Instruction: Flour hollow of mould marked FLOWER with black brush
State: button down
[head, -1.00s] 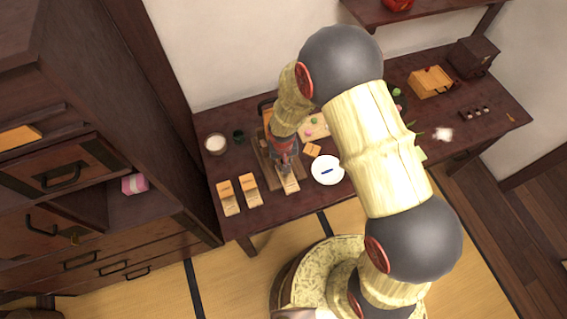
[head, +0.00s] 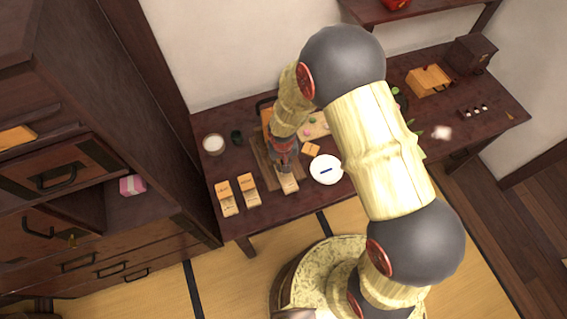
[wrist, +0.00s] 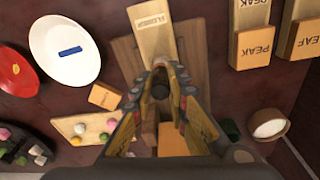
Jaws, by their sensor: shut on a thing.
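The mould marked FLOWER (wrist: 152,30) is a pale wooden block at the top middle of the wrist view. It lies at the front end of a brown board, and in the head view it shows (head: 289,185) just below my gripper (head: 285,163). In the wrist view my gripper (wrist: 163,73) is shut on a dark, round-ended thing (wrist: 160,91), seemingly the black brush. Its tips are close to the mould's near end. I cannot tell whether the brush touches the mould. The mould's hollow is not clearly visible.
Moulds marked PEAK (wrist: 252,22) and LEAF (wrist: 301,30) lie to the right in the wrist view. A bowl of white powder (head: 214,143) stands at the back left. A white plate (head: 325,169) with a blue piece and a board of coloured balls (wrist: 88,130) are close by.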

jog(key=shift+s+a, duration=0.15)
jog(key=shift+a, duration=0.2)
jog(key=shift+w+d, duration=0.15)
jog(key=shift+w, duration=0.15)
jog(key=shift+s+d+b, duration=0.1)
jog(key=shift+s+b, duration=0.3)
jog(key=shift+w, duration=0.2)
jog(key=shift+r, duration=0.1)
dwell(0.5)
jog(key=shift+r, duration=0.2)
jog(key=shift+r+p, duration=2.5)
jog(key=shift+r, duration=1.25)
